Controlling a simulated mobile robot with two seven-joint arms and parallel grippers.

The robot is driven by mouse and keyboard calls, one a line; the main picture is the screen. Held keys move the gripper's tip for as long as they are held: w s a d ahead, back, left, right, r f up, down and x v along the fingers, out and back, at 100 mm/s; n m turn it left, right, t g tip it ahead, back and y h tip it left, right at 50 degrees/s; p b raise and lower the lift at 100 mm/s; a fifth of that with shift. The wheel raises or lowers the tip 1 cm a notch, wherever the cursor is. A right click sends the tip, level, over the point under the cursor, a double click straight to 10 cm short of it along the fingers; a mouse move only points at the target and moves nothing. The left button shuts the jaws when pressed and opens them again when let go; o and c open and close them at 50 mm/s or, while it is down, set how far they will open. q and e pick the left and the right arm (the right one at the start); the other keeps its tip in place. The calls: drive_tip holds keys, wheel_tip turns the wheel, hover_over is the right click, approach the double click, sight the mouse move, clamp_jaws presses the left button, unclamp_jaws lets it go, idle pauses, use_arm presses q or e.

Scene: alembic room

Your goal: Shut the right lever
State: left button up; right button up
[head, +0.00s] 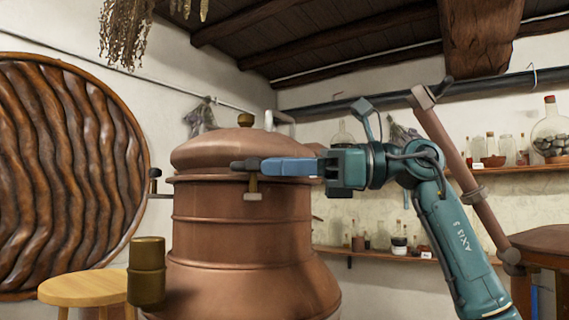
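A copper still (240,235) with a domed lid (235,148) and a small knob on top stands at the centre of the head view. A lever with a dark rounded end (239,165) and a brass bracket (253,189) sits at the lid's rim on the front. My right gripper (272,167) comes in from the right, level, with its blue fingers right at this lever. The fingers overlap edge-on and cover part of the lever, so the gap between them is hidden. Another lever (154,182) stands upright at the still's left side. My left gripper is out of view.
A brass canister (147,272) stands in front of the still at the left, near a round wooden stool (85,288). Wall shelves (530,168) with bottles and jars are behind on the right. A wooden table (545,243) is at the right edge.

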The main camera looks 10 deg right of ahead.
clamp_jaws()
idle(0.3)
